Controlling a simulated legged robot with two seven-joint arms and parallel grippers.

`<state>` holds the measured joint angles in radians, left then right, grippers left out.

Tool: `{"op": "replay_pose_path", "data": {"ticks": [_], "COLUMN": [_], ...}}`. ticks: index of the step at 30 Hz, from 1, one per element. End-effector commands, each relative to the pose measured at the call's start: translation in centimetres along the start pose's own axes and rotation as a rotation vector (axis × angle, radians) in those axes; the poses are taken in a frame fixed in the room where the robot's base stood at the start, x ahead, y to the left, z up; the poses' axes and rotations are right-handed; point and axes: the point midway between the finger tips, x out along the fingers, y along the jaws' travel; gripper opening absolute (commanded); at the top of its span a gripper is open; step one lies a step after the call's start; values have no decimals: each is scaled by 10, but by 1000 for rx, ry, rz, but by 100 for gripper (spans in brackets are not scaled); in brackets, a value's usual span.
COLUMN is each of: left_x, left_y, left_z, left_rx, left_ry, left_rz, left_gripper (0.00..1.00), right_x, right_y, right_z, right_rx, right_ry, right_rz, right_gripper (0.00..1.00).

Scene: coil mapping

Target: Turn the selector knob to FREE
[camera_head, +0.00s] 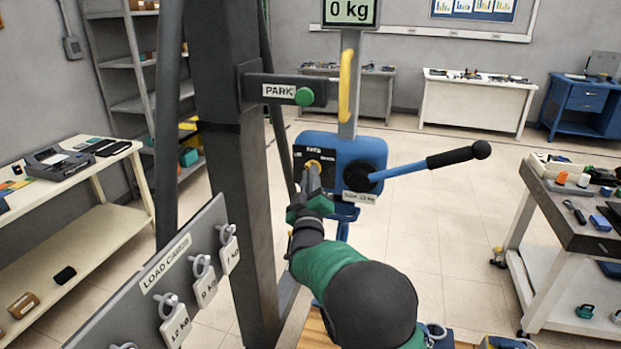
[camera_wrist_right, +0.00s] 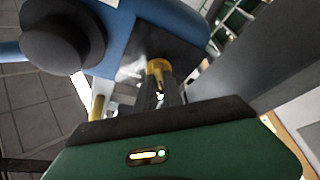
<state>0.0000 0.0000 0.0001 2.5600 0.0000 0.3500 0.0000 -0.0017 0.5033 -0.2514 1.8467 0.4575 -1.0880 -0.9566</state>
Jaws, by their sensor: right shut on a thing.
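The selector knob (camera_head: 313,165) is a small yellow knob on a dark label plate on the blue winch housing (camera_head: 345,146). It also shows in the right wrist view (camera_wrist_right: 158,66), between my fingertips. My right gripper (camera_head: 314,178) is shut on the knob, and its fingers hide much of it in the head view. The gripper fingers also show in the right wrist view (camera_wrist_right: 160,90). The lettering on the plate is too small to read for certain, so I cannot tell the knob's setting. My left gripper is not in view.
A blue lever with a black grip (camera_head: 450,157) sticks out right of the housing. A grey post (camera_head: 232,160) carries a PARK bracket (camera_head: 280,91) with a green knob. A load board (camera_head: 160,280) with hanging weight tags stands at front left. A workbench (camera_head: 580,230) is at right.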

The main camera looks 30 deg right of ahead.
Motion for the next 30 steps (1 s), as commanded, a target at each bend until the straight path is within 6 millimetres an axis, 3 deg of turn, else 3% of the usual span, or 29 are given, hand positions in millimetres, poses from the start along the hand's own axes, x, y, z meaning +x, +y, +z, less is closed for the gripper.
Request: {"op": "replay_pose_path", "data": {"ticks": [11,21,30], "left_x": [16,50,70], "left_y": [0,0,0], "left_z": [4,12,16], "left_rx": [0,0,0], "left_ry": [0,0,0], "left_rz": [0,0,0], "left_gripper": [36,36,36], "right_x": [-2,-3,-2], "right_y": [-6,-10,-11], "right_z": [5,6,4], "right_rx": [67,293,498], "right_ry": [-4,-5,-7], "right_rz": [23,116,199], "right_gripper": [0,0,0]}}
